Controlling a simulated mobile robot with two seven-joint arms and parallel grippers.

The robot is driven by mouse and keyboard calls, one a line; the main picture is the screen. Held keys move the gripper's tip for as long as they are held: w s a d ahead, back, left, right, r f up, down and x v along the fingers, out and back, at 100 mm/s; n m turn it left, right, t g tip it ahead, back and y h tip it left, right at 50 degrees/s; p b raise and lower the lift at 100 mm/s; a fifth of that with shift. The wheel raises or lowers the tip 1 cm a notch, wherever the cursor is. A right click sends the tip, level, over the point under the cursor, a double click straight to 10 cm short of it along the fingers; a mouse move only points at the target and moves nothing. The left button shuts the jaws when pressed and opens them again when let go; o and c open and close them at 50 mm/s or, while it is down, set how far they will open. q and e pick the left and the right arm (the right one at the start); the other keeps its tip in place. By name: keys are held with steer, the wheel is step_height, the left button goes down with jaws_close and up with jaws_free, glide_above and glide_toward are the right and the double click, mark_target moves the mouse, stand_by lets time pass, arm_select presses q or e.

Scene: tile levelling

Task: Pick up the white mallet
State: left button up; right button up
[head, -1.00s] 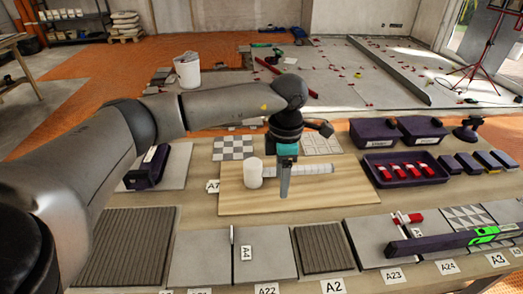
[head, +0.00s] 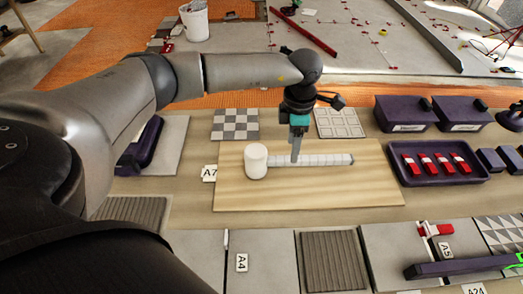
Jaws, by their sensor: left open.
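The white mallet lies on its side on a light wooden board, with its cylindrical white head (head: 256,161) at the left and its pale ribbed handle (head: 325,160) pointing right. My left gripper (head: 296,158) points down at the handle, a little right of the head. Its fingers are open and overlap the near part of the handle in the picture. I cannot tell whether they touch it. My right gripper is not in view.
The wooden board (head: 300,195) has bare room around the mallet. A purple tray with red clips (head: 407,177) stands to the right, with purple boxes (head: 405,113) behind it. Tile samples (head: 236,124) lie behind the board. A dark ribbed tile (head: 334,262) lies in front.

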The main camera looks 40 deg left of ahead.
mark_target(300, 161)
arm_select(q)
steer(key=shift+f, duration=1.5)
step_height(300, 161, down, 5)
steer(key=shift+a+r+b, duration=0.1)
steer(key=shift+b, duration=0.75)
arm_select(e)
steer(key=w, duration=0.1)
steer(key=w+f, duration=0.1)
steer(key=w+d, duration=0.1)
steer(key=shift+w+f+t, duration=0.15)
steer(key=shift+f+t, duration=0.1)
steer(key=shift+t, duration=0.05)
arm_select(q)
steer(key=shift+c, duration=0.8)
jaws_close()
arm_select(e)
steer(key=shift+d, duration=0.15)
arm_select(q)
steer(key=shift+r, duration=0.1)
